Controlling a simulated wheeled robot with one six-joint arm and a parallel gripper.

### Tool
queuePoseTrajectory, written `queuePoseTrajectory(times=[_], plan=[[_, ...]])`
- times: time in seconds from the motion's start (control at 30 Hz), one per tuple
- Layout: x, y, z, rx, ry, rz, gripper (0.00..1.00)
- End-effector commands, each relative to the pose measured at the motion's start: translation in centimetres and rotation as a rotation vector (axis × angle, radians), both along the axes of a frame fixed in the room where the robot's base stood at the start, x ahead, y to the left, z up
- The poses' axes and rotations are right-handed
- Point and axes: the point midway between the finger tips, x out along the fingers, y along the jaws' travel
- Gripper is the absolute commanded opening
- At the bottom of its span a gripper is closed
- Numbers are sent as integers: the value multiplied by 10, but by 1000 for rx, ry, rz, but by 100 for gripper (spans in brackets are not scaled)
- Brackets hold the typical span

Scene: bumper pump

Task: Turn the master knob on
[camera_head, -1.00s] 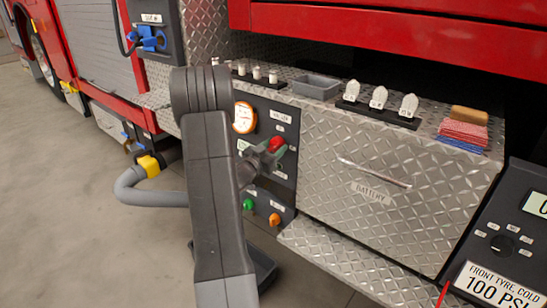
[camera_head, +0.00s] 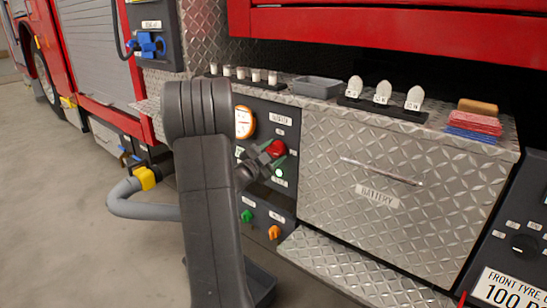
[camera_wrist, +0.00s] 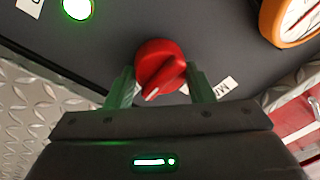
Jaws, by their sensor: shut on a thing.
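The red master knob (camera_head: 278,147) is on the dark upright control panel left of the battery drawer. In the wrist view the knob (camera_wrist: 160,62) sits between the green fingers of my gripper (camera_wrist: 160,82), one on each side. My gripper (camera_head: 271,156) is shut on it. The knob's pale pointer mark points down and slightly left in the wrist view. A round indicator light (camera_wrist: 77,8) near the knob glows green; it also shows in the head view (camera_head: 279,172). Part of a label beside the knob is hidden by a finger.
A gauge with an orange rim (camera_head: 244,122) is left of the knob. A green knob (camera_head: 247,215) and an orange knob (camera_head: 274,232) sit lower on the panel. The battery drawer (camera_head: 410,170) is to the right. A grey hose (camera_head: 140,208) hangs at left.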

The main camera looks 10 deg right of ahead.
Motion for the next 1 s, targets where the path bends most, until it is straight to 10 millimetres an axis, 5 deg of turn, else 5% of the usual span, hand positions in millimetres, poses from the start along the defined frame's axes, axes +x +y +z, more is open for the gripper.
queuePoseTrajectory(times=[0.57,0.6,0.7,1.0], plan=[[0,0,0,20,-24,0,26],[0,0,0,20,-24,0,54],[0,0,0,20,-24,0,70],[-1,1,0,20,-23,0,70]])
